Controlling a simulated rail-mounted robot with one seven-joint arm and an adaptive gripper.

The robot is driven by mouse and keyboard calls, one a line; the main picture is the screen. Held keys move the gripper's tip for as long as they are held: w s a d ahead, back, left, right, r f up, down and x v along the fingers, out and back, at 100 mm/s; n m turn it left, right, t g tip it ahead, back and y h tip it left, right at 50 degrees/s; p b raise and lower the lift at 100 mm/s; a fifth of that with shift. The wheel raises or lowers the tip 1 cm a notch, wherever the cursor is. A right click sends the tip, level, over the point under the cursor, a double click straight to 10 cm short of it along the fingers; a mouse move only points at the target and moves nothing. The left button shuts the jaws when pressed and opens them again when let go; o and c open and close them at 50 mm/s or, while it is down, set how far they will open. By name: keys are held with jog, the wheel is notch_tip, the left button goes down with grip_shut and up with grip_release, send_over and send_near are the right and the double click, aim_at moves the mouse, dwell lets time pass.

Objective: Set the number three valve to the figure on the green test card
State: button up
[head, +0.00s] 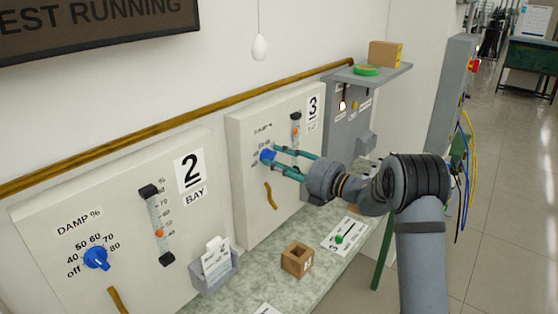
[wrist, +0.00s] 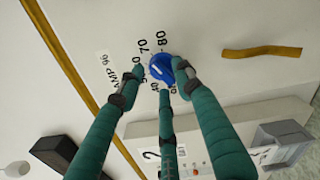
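The number three valve is a blue dial knob (head: 267,155) on the panel marked 3 (head: 255,205), under a "DAMP %" scale. In the wrist view the knob (wrist: 161,70) has a white pointer line toward the picture's left, where a fingertip partly covers the scale; 70 and 80 are readable above. The green fingers of my gripper (wrist: 162,76) surround the knob; I cannot tell whether they press on it. In the head view my gripper (head: 275,161) reaches the knob from the right. A white card with a green mark (head: 341,237) lies on the bench; its figure is not readable.
The bay 2 panel (head: 140,215) at left has a similar blue knob (head: 97,258). A shelf (head: 385,75) holds a box and green tape roll. A brown pipe (head: 170,124) runs above the panels.

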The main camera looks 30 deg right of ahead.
grip_shut()
jog(key=shift+f+b, duration=0.1)
jog(key=shift+b, duration=0.3)
jog(key=n+b, duration=0.2)
jog(key=b, duration=0.1)
jog(key=n+b, duration=0.1)
jog(key=shift+a+f+n, duration=0.1)
jog(key=shift+f+n, duration=0.15)
jog(key=shift+n, duration=0.15)
jog(key=shift+f+n+b, duration=0.15)
jog(key=shift+n+b, duration=4.75)
jog(key=shift+b, duration=0.75)
jog(key=shift+f+n+b, duration=0.1)
jog(key=shift+n+b, duration=4.8)
jog(key=shift+b, duration=0.7)
jog(key=shift+r+n, duration=0.1)
jog(key=shift+n, duration=0.2)
